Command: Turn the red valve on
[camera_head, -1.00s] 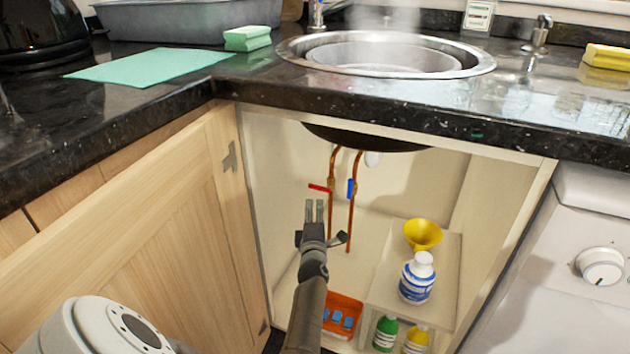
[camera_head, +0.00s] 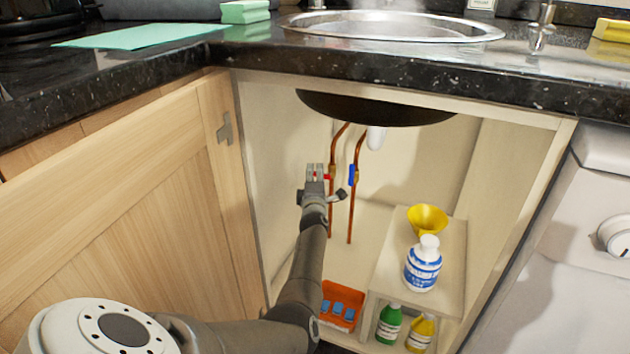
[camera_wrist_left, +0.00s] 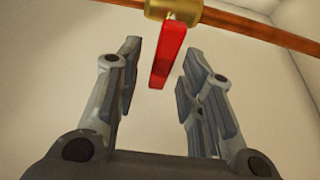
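The red valve handle (camera_wrist_left: 168,54) shows in the left wrist view, sticking out from a brass fitting (camera_wrist_left: 174,11) on a copper pipe. Its free end reaches between the open fingers of my left gripper (camera_wrist_left: 157,85), with a gap on each side. In the head view, my left gripper (camera_head: 314,172) is inside the cabinet, in front of the left copper pipe. Only a bit of red shows there between the fingers. A blue valve handle (camera_head: 352,176) is on the right pipe, just right of the gripper. My right gripper is not in view.
A low shelf (camera_head: 440,275) on the right holds a yellow funnel (camera_head: 427,219) and a white-and-blue bottle (camera_head: 423,263). An orange tray (camera_head: 325,318) stands on the cabinet floor. The sink (camera_head: 395,27) and counter edge (camera_head: 400,80) are overhead. The wooden door (camera_head: 120,200) stands open on the left.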

